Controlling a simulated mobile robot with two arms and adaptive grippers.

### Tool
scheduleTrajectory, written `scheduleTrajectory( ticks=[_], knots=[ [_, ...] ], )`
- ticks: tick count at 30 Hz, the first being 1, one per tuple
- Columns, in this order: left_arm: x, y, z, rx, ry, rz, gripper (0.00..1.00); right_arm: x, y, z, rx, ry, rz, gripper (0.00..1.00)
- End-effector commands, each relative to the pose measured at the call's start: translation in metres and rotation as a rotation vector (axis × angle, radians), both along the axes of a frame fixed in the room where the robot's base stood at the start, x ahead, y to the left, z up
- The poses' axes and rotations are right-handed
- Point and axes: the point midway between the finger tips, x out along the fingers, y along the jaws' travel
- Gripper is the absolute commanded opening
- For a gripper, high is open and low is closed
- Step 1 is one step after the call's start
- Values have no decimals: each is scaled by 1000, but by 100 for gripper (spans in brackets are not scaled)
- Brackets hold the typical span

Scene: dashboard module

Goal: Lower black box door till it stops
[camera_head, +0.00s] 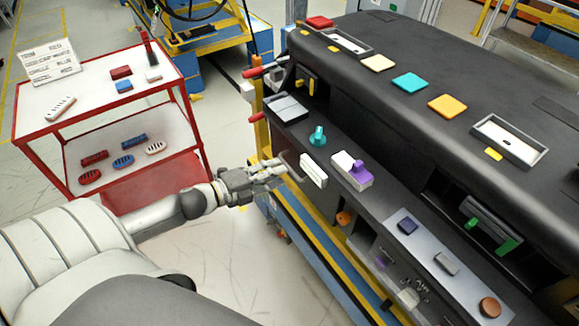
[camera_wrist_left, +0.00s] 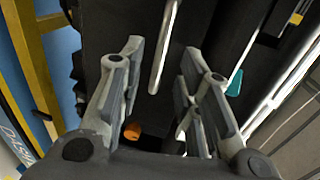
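The black dashboard module (camera_head: 400,165) fills the right side of the head view. A dark front panel, which may be the black box door, shows in the wrist view (camera_wrist_left: 225,30); its edges and tilt are hard to tell. A pale bar handle (camera_wrist_left: 165,50) stands out from it. My left gripper (camera_head: 282,168) is at the module's front edge, beside a thin dark curved bar (camera_head: 293,166). In the wrist view the left gripper (camera_wrist_left: 161,58) is open, with its fingers apart on either side of the pale bar. Contact is not clear. My right gripper is not in view.
A white block (camera_head: 313,171), a teal knob (camera_head: 318,135) and a purple-and-white switch (camera_head: 352,170) are close to the gripper. An orange knob (camera_head: 343,218) is below. A red cart (camera_head: 105,125) stands at left. Open floor lies between cart and module.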

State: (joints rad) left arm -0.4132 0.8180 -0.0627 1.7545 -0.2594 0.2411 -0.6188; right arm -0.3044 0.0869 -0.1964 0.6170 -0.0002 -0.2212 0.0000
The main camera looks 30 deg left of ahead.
Motion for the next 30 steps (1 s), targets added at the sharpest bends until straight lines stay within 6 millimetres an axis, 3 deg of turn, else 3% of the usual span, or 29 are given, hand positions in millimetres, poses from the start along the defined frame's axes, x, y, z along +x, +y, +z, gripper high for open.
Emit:
scheduleTrajectory(
  ticks=[6, 12, 25, 30],
  knots=[
    [28, -11, -4, -1, -3, 1, 32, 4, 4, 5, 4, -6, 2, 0],
    [43, -17, -8, -1, -1, 1, 32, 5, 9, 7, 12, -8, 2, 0],
    [49, -20, -11, -1, 0, 0, 32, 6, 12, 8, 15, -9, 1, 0],
    [49, -20, -11, -2, 1, 0, 10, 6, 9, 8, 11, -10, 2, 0]
  ],
)
